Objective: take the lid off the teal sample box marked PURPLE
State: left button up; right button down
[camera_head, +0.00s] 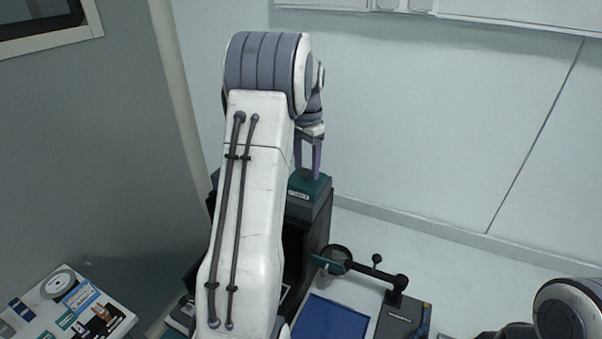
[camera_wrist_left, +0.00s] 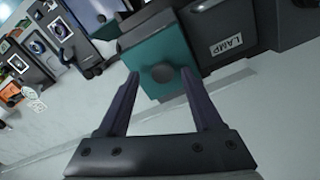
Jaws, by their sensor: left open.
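The teal sample box (camera_head: 310,186) sits on top of a dark cabinet, with a small white label on its front that is too small to read surely. In the left wrist view its teal lid (camera_wrist_left: 150,54) shows with a round grey knob (camera_wrist_left: 162,73) on it. My left gripper (camera_head: 311,176) is open and comes down over the lid. In the left wrist view the fingertips of my left gripper (camera_wrist_left: 159,76) lie either side of the knob, apart from it. I cannot tell how far above the knob they are. My right gripper is not in view.
The dark cabinet (camera_head: 318,225) has an open front. A blue mat (camera_head: 330,318) and a stand with a round lens (camera_head: 337,260) are at lower right. A side table (camera_head: 100,300) is at lower left. A dark part labelled LAMP (camera_wrist_left: 229,44) shows in the wrist view.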

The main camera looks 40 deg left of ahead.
pick_arm(q)
jog(key=shift+a+f, duration=0.1)
jog(key=shift+f, duration=0.85)
jog(key=shift+c, duration=0.4)
grip_shut()
jog(key=shift+r, duration=0.1)
